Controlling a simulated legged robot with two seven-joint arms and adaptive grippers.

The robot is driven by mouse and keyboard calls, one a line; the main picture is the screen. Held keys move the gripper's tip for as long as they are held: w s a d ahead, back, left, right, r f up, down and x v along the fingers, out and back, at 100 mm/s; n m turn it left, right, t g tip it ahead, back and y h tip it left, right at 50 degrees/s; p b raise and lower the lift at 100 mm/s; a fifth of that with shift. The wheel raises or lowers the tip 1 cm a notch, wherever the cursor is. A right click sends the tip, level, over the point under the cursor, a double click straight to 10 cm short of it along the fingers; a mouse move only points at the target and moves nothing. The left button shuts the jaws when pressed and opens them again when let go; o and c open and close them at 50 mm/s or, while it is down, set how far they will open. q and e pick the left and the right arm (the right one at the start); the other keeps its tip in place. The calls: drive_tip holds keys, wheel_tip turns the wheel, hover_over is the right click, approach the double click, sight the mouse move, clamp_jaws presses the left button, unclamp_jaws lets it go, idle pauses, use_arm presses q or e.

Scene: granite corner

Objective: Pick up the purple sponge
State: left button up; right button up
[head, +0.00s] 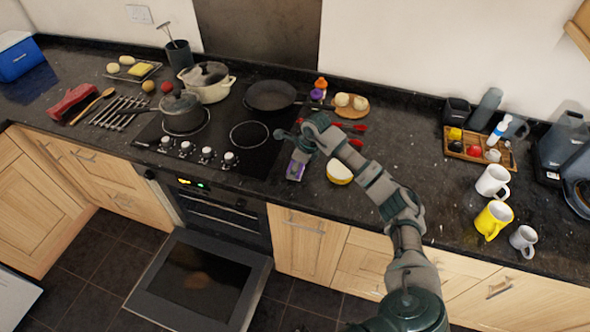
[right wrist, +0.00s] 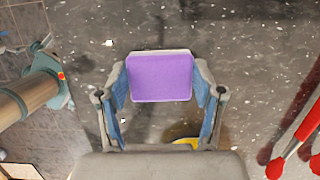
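The purple sponge (head: 295,172) is at the counter's front, just right of the hob. In the right wrist view the purple sponge (right wrist: 160,76) fills the space between the two blue finger pads. My right gripper (head: 298,160) reaches down over it. In the right wrist view the right gripper (right wrist: 160,82) has a pad against each side of the sponge, so it looks shut on it. I cannot tell whether the sponge is clear of the counter. My left gripper is not in view.
A cut yellow-and-white round (head: 339,171) lies just right of the gripper. Red-handled utensils (head: 352,127) lie behind it. The hob (head: 250,160) with pots and a pan (head: 271,95) is to the left. The oven door (head: 200,282) hangs open below. Mugs (head: 494,220) stand far right.

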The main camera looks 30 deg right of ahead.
drive_tip(key=shift+c, duration=0.4)
drive_tip(key=shift+d+f, duration=0.1)
drive_tip(key=shift+d, duration=0.5)
drive_tip(key=shift+d+r, duration=0.15)
drive_tip(key=shift+r, duration=0.45)
drive_tip(key=shift+a+v, duration=0.2)
drive_tip(key=shift+v, duration=0.85)
drive_tip(key=s, duration=0.2)
drive_tip(key=s+a, duration=0.1)
drive_tip(key=s, duration=0.2)
drive_tip(key=s+a+b, duration=0.1)
drive_tip(key=s, duration=0.2)
drive_tip(key=shift+s+r, duration=0.15)
drive_tip(key=shift+r, duration=0.25)
drive_tip(key=s, duration=0.6)
drive_tip(key=shift+s+a+r+b, duration=0.1)
drive_tip(key=shift+s+r+b, duration=0.05)
drive_tip(key=shift+r+b, duration=0.15)
drive_tip(key=shift+s+a, duration=0.1)
drive_tip(key=shift+s, duration=0.2)
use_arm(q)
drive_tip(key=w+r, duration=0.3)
use_arm(e)
drive_tip(key=shift+s+a+r, duration=0.1)
drive_tip(key=shift+a+r, duration=0.05)
drive_tip(key=shift+a, duration=0.05)
